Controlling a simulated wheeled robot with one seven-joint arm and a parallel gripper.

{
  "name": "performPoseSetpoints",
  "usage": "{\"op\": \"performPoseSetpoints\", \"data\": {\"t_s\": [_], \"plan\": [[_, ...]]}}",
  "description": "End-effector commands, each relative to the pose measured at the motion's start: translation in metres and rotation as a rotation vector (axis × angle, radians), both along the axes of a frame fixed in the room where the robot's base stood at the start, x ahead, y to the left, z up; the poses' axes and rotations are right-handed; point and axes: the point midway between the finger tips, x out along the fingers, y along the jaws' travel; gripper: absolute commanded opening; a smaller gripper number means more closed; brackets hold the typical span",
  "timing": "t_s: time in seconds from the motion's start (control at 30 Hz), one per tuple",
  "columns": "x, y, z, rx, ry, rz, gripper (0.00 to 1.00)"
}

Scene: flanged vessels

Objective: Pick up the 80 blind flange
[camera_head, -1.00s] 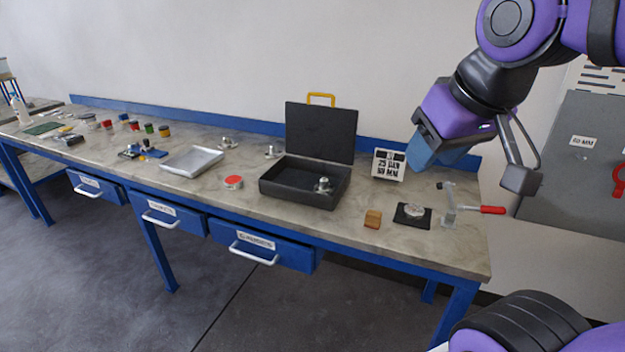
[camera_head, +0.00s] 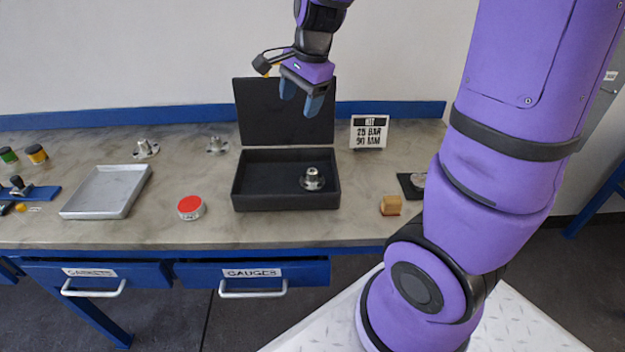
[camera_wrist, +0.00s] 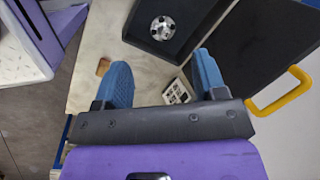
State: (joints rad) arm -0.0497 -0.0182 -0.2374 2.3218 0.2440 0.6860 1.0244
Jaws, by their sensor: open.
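I cannot tell by marking which flange is the 80 blind flange. One silver flange with a raised hub (camera_head: 312,179) sits inside the open black case (camera_head: 251,202), and it also shows in the wrist view (camera_wrist: 162,28). Two more silver flanges stand at the back of the bench, one on the left (camera_head: 145,149) and one on the right (camera_head: 216,145). A flat silver disc (camera_head: 419,180) lies on a black pad at the right, partly hidden by my arm. My gripper (camera_head: 301,98) is open and empty, above the case in front of its raised lid. Its blue fingers (camera_wrist: 162,60) are wide apart.
A sign reading "KIT" and "25 BAR" (camera_head: 369,132) stands right of the case. A wooden block (camera_head: 390,205), red-topped tin (camera_head: 190,207) and grey tray (camera_head: 105,192) sit on the bench. The raised lid (camera_head: 285,120) stands behind the case.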

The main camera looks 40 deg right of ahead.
Motion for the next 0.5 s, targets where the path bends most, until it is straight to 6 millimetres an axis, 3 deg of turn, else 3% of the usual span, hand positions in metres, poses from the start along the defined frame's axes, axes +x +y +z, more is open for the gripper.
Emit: {"op": "performPoseSetpoints", "data": {"t_s": [0.2,0.5], "plan": [[0.039,-0.026,-0.067,0.031,0.119,-0.387,0.65],[0.068,-0.062,-0.152,0.007,0.221,-0.86,0.65]]}}
